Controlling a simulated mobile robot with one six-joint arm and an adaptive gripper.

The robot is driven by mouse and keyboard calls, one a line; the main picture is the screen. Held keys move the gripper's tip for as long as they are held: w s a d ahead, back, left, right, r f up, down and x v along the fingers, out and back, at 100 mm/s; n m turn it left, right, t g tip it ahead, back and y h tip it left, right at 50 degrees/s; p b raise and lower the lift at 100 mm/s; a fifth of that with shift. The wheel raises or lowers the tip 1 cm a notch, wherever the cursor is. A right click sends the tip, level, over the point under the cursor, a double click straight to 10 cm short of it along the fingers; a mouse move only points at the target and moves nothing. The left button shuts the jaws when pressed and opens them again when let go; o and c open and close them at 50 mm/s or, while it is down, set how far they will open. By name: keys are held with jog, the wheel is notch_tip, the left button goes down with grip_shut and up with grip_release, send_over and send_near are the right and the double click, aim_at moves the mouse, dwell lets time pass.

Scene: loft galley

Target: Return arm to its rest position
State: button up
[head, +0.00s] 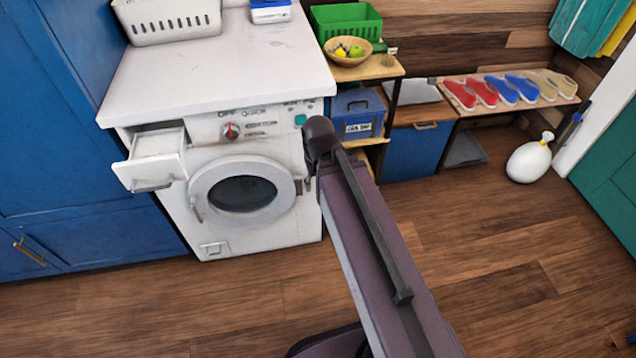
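My arm extends from the bottom of the head view up toward the washing machine (250,225). Its dark far end overlaps the machine's right front edge. My gripper's fingers cannot be made out; they are out of sight beyond that end. The washing machine's round door (242,192) appears shut. Its detergent drawer (152,160) is pulled out at the upper left.
A white worktop (215,65) covers the machine and holds a white basket (170,22). To the right are a blue toolbox (358,117), a fruit bowl (347,50) and a shoe bench (510,108). A white bag (528,162) stands on the floor.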

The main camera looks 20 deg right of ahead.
jog(key=shift+r, duration=0.1)
notch_tip(320, 180, up, 16)
jog(key=p, duration=1.6)
dwell(0.5)
